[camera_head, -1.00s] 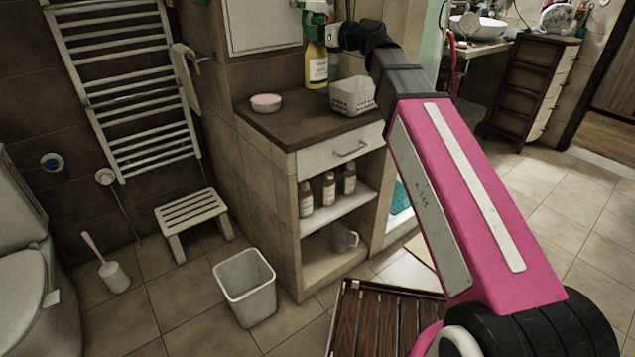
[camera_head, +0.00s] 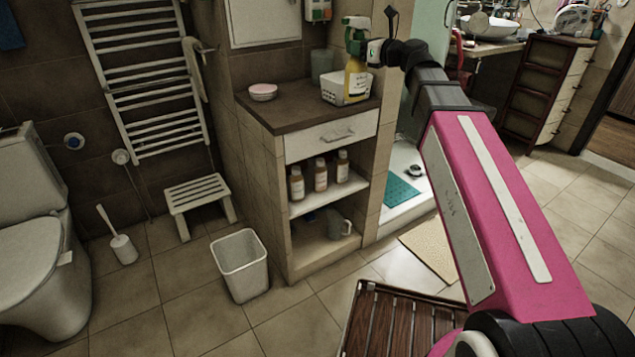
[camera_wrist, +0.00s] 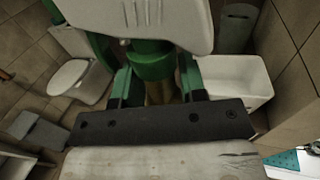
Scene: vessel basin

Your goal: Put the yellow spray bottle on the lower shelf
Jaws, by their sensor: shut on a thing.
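The yellow spray bottle (camera_head: 356,80) has a green and white spray head and a white label. It is upright in the head view, in front of the white basket on the counter. My gripper (camera_head: 376,53) is shut on its green upper part, which shows between the fingers in the wrist view (camera_wrist: 155,72). The bottle's yellow body is mostly hidden there. The lower shelf (camera_head: 312,252) is the bottom compartment of the tiled cabinet, below the drawer and a middle shelf. A grey mug (camera_head: 338,224) stands towards its right side.
Several amber bottles stand on the middle shelf (camera_head: 318,202). The counter (camera_head: 290,112) holds a pink-topped bowl (camera_head: 263,92), a white basket (camera_head: 335,92) and a grey cup (camera_head: 321,65). A white bin (camera_head: 240,265) and a slatted wooden mat (camera_head: 400,325) are on the floor in front.

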